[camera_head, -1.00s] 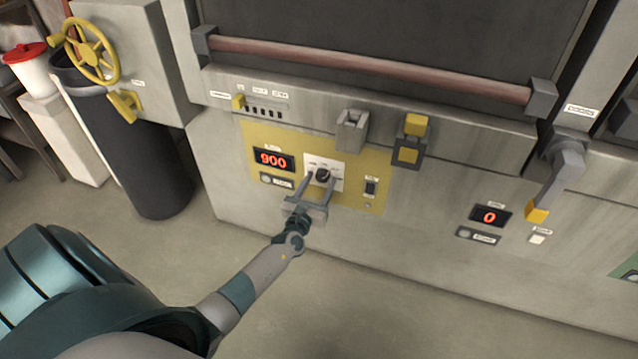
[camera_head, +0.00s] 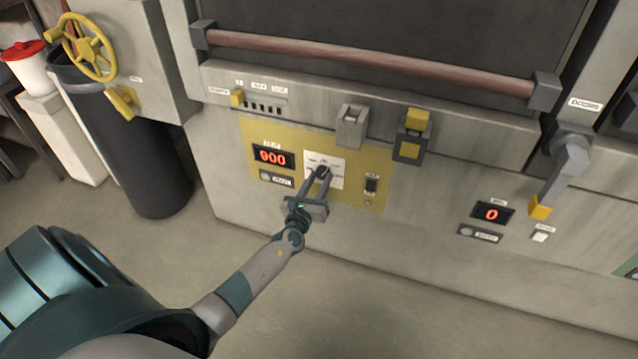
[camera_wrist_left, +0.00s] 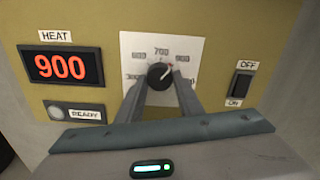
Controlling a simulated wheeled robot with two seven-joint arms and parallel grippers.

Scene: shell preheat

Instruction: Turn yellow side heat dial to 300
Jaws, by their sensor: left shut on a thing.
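The yellow heat panel (camera_head: 260,132) is on the front of the grey machine. Its black heat dial (camera_wrist_left: 160,75) sits on a white plate (camera_wrist_left: 130,52) with number marks, 700 at the top. The dial's pointer is turned to the upper right, toward the mark that looks like 900. The red heat display (camera_wrist_left: 62,67) reads 900, and it also shows in the head view (camera_head: 273,158). My left gripper (camera_head: 319,175) is shut on the dial, a finger on each side. My right gripper is not in view.
An off/on switch (camera_wrist_left: 241,84) is right of the dial, and a ready lamp (camera_wrist_left: 60,113) is below the display. A second display (camera_head: 492,214) reads 0. A reddish bar (camera_head: 370,62) runs above. Floor in front is clear.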

